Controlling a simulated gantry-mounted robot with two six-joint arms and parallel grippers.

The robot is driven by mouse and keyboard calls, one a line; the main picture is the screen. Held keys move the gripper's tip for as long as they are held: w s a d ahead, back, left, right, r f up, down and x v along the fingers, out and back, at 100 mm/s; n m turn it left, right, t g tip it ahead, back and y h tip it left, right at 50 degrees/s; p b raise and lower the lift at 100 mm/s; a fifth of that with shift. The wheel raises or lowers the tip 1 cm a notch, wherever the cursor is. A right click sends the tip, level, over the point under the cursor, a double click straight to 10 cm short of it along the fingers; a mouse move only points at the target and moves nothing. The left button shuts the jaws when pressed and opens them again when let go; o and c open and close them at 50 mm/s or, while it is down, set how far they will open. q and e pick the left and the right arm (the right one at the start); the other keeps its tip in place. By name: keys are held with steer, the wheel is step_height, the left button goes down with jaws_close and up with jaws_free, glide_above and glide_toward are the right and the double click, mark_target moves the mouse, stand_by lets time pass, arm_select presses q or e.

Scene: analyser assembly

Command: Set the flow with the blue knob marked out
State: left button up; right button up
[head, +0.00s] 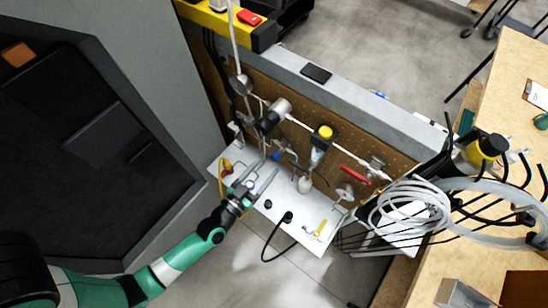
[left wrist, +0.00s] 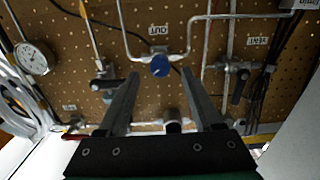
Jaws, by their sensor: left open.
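The blue knob (left wrist: 160,66) sits on a pipe on the pegboard, below a label reading OUT (left wrist: 159,30). It is small and partly crowded by fittings in the head view (head: 276,156). My left gripper (head: 265,170) is open, with its two fingers reaching over the white shelf toward the board. In the left wrist view the fingertips (left wrist: 160,76) lie to either side of the knob, with nothing held between them. The knob appears beyond the tips; the exact gap is hard to tell. My right gripper is not in view.
A round gauge (left wrist: 34,60) and a black-handled valve (left wrist: 106,82) are left of the knob in the wrist view. Another black lever (left wrist: 240,86) and a VENT label (left wrist: 257,41) are right. A red-handled valve (head: 355,174) and coiled tubing (head: 410,208) lie farther right in the head view.

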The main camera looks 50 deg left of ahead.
mark_target(273, 159)
arm_select(q)
steer(key=x, duration=0.5)
jaws_close()
